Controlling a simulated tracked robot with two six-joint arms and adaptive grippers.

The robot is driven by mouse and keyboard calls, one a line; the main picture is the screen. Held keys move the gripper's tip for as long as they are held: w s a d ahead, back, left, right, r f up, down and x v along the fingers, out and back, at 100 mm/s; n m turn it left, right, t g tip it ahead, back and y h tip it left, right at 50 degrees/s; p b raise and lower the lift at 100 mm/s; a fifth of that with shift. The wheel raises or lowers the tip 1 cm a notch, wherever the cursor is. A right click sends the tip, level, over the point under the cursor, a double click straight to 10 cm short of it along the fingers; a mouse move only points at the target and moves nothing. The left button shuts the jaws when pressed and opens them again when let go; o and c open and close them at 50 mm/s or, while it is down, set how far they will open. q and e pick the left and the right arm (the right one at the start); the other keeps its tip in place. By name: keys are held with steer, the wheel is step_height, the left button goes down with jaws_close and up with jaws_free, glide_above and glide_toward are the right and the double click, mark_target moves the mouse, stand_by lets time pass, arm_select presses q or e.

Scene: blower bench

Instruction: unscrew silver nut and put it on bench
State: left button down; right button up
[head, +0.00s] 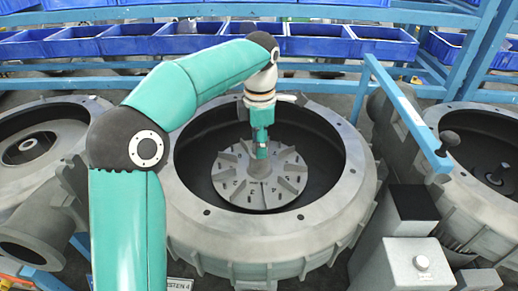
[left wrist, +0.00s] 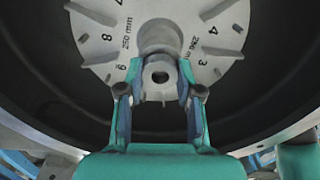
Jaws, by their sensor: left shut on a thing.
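My left gripper (head: 262,150) reaches down over the middle of the central blower housing, above the hub of the grey bladed impeller (head: 232,188). The nut is at the hub (left wrist: 162,36) of the numbered impeller. I cannot tell whether it still sits on the shaft or is just clear of it. In the head view the fingers mostly hide the nut. My right gripper is not in view.
The round housing rim (head: 190,228) surrounds the impeller, with a dark deep gap between. A blue rail (head: 405,115) with a dark knob stands right of it. Grey boxes (head: 405,265) stand at front right. Blue bins (head: 315,42) line the back.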

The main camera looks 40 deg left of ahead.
arm_select(q)
steer(key=n, duration=0.7)
steer(key=c, duration=1.1)
jaws_free()
steer(key=shift+o, duration=0.2)
